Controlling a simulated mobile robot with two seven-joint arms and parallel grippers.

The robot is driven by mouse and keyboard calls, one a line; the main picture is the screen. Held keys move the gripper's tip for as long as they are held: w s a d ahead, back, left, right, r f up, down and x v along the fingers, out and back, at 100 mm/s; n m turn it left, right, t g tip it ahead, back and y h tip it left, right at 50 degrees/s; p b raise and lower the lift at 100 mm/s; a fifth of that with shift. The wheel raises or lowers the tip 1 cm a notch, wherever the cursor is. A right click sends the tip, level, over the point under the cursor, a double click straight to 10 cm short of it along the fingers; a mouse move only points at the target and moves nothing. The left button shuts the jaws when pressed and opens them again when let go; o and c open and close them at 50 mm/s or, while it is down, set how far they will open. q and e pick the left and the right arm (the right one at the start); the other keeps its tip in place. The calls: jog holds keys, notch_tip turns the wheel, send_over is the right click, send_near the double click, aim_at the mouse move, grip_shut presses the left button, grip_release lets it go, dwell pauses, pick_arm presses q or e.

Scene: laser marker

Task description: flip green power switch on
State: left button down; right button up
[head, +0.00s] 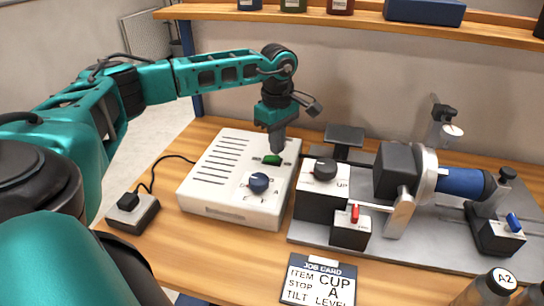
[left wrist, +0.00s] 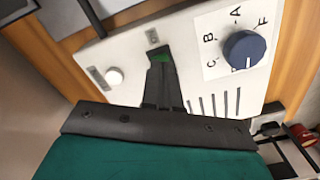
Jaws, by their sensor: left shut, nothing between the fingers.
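The green power switch (head: 271,160) is on top of the white control box (head: 215,188), behind the blue knob (head: 259,182). My left gripper (head: 277,150) points down with its tips right at the switch; I cannot tell whether they touch it. In the left wrist view the shut fingers (left wrist: 160,75) cover most of the switch, and a bit of green (left wrist: 162,59) shows at their tips. The knob (left wrist: 244,49) sits beside them on a lettered plate. The switch's tilt is not clear. My right gripper is not in view.
Right of the box stands the marking machine with a black knob (head: 325,169), a red lever (head: 354,213) and a blue cylinder (head: 460,182). A job card (head: 319,282) lies in front.

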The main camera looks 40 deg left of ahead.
aim_at(276, 158)
pick_arm(q)
jog(key=shift+f+b, duration=0.65)
jog(key=shift+f, duration=0.5)
dwell(0.4)
jog(key=shift+r, duration=0.15)
notch_tip(276, 158, up, 7)
jog(key=p, duration=0.6)
dwell(0.7)
